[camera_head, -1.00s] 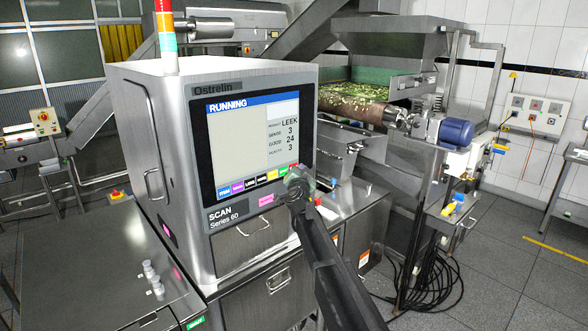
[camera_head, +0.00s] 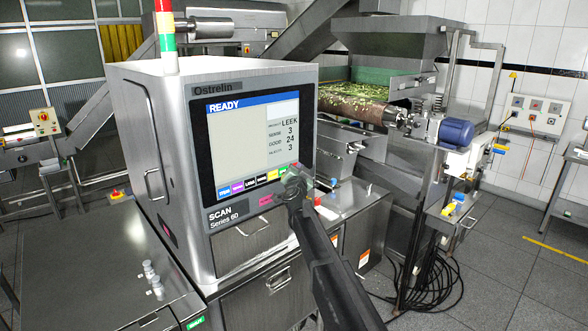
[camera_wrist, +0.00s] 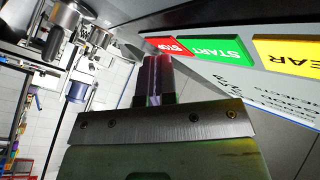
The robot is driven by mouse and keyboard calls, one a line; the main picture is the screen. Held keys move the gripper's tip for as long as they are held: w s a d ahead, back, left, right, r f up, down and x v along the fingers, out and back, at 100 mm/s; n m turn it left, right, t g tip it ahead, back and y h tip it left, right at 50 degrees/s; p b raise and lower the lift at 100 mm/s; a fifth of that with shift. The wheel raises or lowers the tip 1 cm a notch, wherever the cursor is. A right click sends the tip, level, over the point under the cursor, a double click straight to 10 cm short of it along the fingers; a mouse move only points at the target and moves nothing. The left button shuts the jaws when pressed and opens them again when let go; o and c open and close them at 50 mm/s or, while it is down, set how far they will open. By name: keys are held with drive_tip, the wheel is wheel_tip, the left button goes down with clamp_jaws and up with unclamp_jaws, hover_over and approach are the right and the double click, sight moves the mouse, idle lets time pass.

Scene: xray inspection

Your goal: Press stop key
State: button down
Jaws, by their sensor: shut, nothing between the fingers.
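The Ostrelin scanner's screen (camera_head: 240,135) reads READY in its blue top bar. A row of coloured keys runs along the screen's bottom edge. In the wrist view, the red STOP key (camera_wrist: 168,45) is partly hidden by my gripper's fingertips (camera_wrist: 157,60), which are shut and empty. The tips overlap the key's lower edge in this view; I cannot tell whether they touch it. The green START key (camera_wrist: 217,50) and the yellow key (camera_wrist: 291,52) are beside it.
A light tower (camera_head: 166,30) stands on the scanner. A dark metal table (camera_head: 90,255) with small pale bottles (camera_head: 153,280) is at the left. A conveyor with a hopper (camera_head: 385,45) and a blue motor (camera_head: 457,133) stands at the right.

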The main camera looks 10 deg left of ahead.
drive_tip(key=shift+s+d, duration=0.45)
drive_tip(key=shift+d, duration=0.05)
drive_tip(key=s+d, duration=0.4)
drive_tip(key=shift+d, duration=0.3)
idle(0.4)
